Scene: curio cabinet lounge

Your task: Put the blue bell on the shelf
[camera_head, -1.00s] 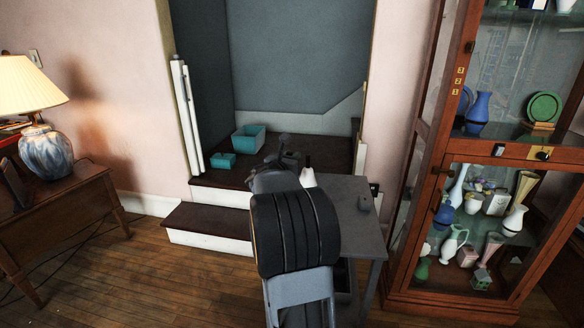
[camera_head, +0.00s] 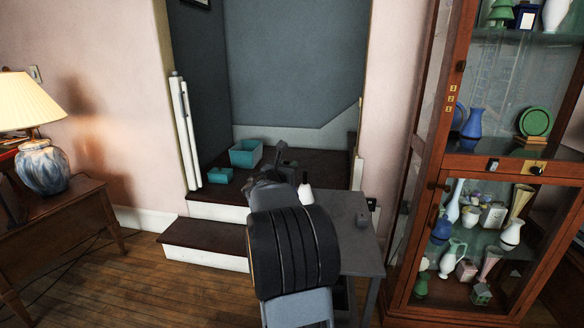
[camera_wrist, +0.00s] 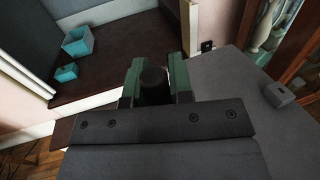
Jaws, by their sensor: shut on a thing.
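My gripper (camera_wrist: 154,84) is shut on a dark rounded thing (camera_wrist: 153,76) between its green-padded fingers. Its blue colour and bell shape cannot be made out, so I cannot tell for sure that it is the bell. In the head view my own arm hides most of the gripper. The glass cabinet (camera_head: 428,190) at right has several shelves. Its middle shelf holds a blue vase (camera_head: 475,122) and a green round plate (camera_head: 536,122). The lower glass shelf (camera_head: 482,238) is crowded with vases and pitchers. No other clear blue bell shows.
A grey table (camera_head: 350,250) stands beside my arm, with a small grey box (camera_wrist: 278,95) on it. Dark steps (camera_head: 205,237) rise behind, with two teal boxes (camera_head: 246,153) on top. A lamp (camera_head: 42,165) stands on a wooden desk at left. Wooden floor lies open at lower left.

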